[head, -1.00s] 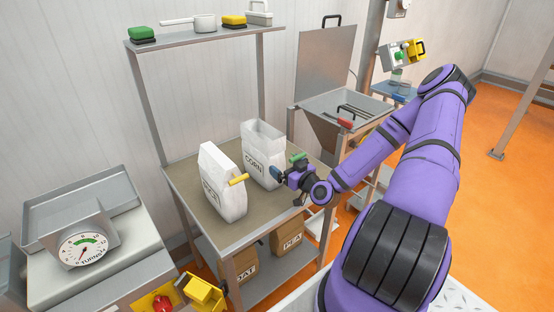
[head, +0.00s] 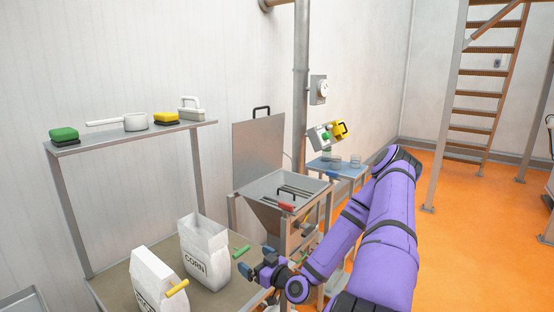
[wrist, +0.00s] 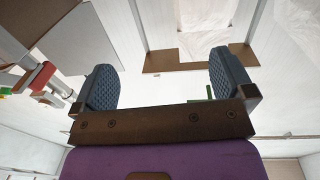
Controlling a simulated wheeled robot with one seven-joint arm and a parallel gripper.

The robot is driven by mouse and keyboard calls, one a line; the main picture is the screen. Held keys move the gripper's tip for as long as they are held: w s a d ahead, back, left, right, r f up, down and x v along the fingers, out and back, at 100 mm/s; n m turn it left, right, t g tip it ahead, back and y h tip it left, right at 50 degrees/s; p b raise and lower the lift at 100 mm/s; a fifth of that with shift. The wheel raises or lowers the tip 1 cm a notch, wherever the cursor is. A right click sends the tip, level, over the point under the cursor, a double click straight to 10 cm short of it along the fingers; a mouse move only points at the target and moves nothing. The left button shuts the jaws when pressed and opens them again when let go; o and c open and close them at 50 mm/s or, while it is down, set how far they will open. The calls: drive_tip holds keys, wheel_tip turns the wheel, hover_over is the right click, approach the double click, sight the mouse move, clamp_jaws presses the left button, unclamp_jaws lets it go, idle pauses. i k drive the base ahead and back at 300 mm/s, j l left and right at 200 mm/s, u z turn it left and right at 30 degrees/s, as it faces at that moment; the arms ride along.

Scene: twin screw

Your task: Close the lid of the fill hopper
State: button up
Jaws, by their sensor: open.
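The fill hopper (head: 262,216) is a grey metal funnel with bars across its mouth and a red handle (head: 287,206) at its front. Its lid (head: 258,150) is a flat grey panel standing upright at the back, open, with a black handle (head: 261,112) on its top edge. My gripper (head: 243,262) is open and empty, low in front of the hopper, near the right side of the bench and apart from the lid. In the wrist view the two padded blue-grey fingers (wrist: 168,85) stand wide apart with nothing between them.
A bench (head: 117,287) holds a white CORN bag (head: 205,252) and another white bag (head: 158,281) with a yellow clip. A green clip (head: 241,252) shows near my gripper. A shelf (head: 130,137) holds brushes and a scoop. A pipe (head: 301,70) stands right of the lid.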

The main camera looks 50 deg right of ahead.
sight(258, 143)
drive_tip(key=z, duration=1.1)
